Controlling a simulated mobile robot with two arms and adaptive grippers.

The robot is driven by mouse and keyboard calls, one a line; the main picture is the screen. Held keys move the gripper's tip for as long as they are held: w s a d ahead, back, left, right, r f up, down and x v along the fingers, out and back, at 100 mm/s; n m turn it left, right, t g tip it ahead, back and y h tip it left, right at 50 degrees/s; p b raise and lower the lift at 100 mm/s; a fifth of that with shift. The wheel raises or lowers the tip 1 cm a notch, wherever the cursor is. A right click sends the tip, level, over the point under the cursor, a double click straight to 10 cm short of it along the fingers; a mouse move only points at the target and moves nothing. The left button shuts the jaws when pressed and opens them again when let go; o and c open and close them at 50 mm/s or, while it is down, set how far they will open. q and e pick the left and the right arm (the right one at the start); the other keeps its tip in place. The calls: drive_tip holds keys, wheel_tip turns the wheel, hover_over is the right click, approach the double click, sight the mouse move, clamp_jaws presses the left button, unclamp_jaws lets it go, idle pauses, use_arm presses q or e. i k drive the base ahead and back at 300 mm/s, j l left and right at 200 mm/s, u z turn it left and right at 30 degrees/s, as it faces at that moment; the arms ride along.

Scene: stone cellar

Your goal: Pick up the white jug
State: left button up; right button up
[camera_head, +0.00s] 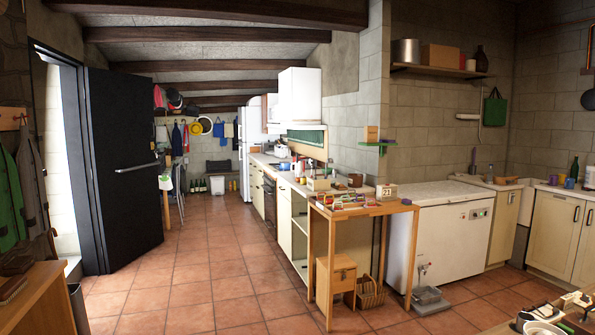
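No white jug can be told for certain at this size. A small white upright object (590,177) stands on the right-hand counter at the picture's right edge, partly cut off; it may be a jug. Another small pale object (301,169) stands on the long far counter, too small to identify. Neither of my grippers is in view.
A narrow wooden table (345,211) with several small items stands mid-room, with a wooden box (336,279) and a basket (370,292) below. A white chest (440,247) is behind it. A black door (124,165) stands open. The tiled floor (200,275) is clear at centre left.

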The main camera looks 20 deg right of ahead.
sight(300, 164)
drive_tip(key=i, duration=1.25)
drive_tip(key=i+z, duration=0.1)
drive_tip(key=i, duration=2.4)
drive_tip(key=i+j+z, duration=0.1)
drive_tip(key=i, duration=1.15)
drive_tip(key=i+z, duration=0.3)
drive_tip(key=i, duration=0.7)
drive_tip(key=i+j+z, duration=0.1)
drive_tip(key=i+z, duration=0.2)
drive_tip(key=i, duration=0.65)
